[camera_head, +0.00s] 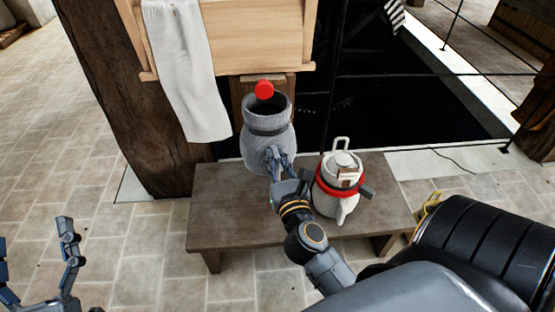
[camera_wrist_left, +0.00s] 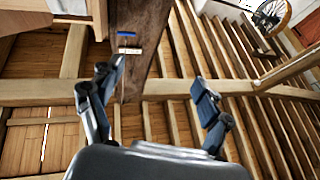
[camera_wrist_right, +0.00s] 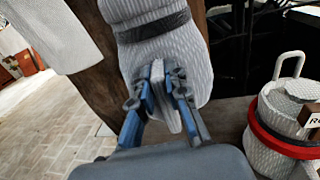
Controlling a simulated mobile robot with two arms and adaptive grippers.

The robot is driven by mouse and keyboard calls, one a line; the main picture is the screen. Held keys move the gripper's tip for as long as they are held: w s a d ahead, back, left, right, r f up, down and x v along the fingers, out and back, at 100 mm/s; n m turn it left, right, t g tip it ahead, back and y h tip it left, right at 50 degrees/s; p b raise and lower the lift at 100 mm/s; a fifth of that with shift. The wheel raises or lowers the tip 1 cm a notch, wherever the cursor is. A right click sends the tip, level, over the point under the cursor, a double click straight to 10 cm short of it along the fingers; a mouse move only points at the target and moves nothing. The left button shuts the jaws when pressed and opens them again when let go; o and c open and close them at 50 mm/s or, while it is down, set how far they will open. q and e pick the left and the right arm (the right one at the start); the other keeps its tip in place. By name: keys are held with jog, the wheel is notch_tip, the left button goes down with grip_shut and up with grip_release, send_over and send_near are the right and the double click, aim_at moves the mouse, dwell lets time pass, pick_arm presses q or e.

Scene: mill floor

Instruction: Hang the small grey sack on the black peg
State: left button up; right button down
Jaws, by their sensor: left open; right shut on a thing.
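The grey sack (camera_head: 262,153) has a ribbed weave, a dark band round its neck and an open mouth facing up. My right gripper (camera_head: 280,160) is shut on a fold of its front, which shows close up in the right wrist view (camera_wrist_right: 193,62). The sack is upright at the back edge of the bench; I cannot tell whether it touches the bench. A round red peg end (camera_head: 264,90) shows at the sack's mouth; contact is unclear. I cannot make out a black peg. My left gripper (camera_head: 35,246) is open and empty at lower left.
A white lidded sack or jug with a red band (camera_head: 338,208) stands on the wooden bench (camera_head: 232,222), close right of my right gripper. A white cloth (camera_head: 185,70) hangs from a wooden box (camera_head: 255,35) beside a thick post (camera_head: 125,90). A dark pit (camera_head: 415,95) lies behind.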

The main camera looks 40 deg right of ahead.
aim_at(275, 146)
jog(key=shift+x, duration=1.1)
jog(key=shift+w+d+f, duration=0.1)
jog(key=shift+w+d, duration=0.65)
jog(key=shift+w, duration=0.25)
jog(key=shift+x, duration=0.75)
jog(key=shift+w+d+f, duration=0.45)
jog(key=shift+d+f, duration=0.05)
pick_arm(q)
jog(key=shift+s+r+t+b, duration=0.3)
jog(key=shift+s+r+t, duration=0.1)
jog(key=shift+r+t, duration=0.3)
pick_arm(e)
jog(key=shift+f, duration=0.35)
pick_arm(q)
jog(key=shift+r, duration=0.1)
